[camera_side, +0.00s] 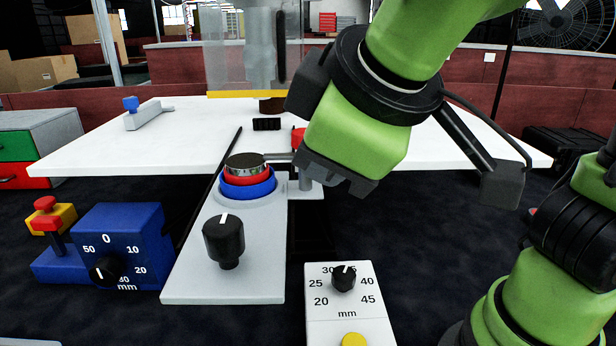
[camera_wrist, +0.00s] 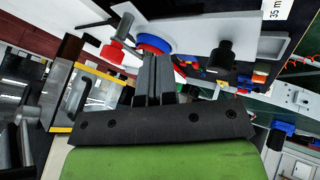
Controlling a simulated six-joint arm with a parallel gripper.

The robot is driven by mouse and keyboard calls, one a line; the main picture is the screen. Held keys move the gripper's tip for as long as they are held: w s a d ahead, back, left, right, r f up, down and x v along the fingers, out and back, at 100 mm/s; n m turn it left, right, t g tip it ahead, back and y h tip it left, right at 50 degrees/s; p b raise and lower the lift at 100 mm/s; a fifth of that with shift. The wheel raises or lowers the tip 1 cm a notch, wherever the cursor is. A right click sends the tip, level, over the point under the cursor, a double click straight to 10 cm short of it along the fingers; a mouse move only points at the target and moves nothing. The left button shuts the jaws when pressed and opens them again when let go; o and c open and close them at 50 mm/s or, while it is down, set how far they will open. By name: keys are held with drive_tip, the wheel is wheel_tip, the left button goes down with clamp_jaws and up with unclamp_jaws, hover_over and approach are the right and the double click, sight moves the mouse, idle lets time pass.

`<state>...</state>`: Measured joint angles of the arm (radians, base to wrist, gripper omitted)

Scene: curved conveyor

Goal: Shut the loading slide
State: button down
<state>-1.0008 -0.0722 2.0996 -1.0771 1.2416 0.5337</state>
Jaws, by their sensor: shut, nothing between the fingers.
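A pale plate (camera_side: 200,285), apparently the loading slide, extends toward the camera in the side view, with an upright black knob (camera_side: 224,240) near its front end. Behind the knob, a dark disc (camera_side: 246,160) sits above red and blue rings (camera_side: 248,186). The plate (camera_wrist: 190,30) and knob (camera_wrist: 222,50) also show in the wrist view. My gripper (camera_side: 335,172) is to the right of the rings and above the plate's level, apart from the knob. In the wrist view its fingers (camera_wrist: 155,62) are together and empty, pointing toward the blue ring (camera_wrist: 152,43).
A clear guard with a yellow lower edge (camera_side: 253,94) stands behind the rings. A blue dial box (camera_side: 120,245) is left of the plate, and a white dial panel (camera_side: 345,300) is at front right. The white table (camera_side: 180,140) has bare room at left.

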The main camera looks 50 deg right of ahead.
sight(299, 193)
drive_tip(key=x, duration=0.7)
drive_tip(key=shift+w+d+f, duration=0.1)
drive_tip(key=shift+f, duration=0.15)
drive_tip(key=shift+w+d, duration=0.6)
drive_tip(key=shift+d, duration=0.25)
drive_tip(key=shift+w+d, duration=0.6)
drive_tip(key=shift+d, duration=0.2)
drive_tip(key=w+d, duration=0.9)
drive_tip(key=shift+w+d, duration=0.3)
drive_tip(key=shift+w, duration=0.05)
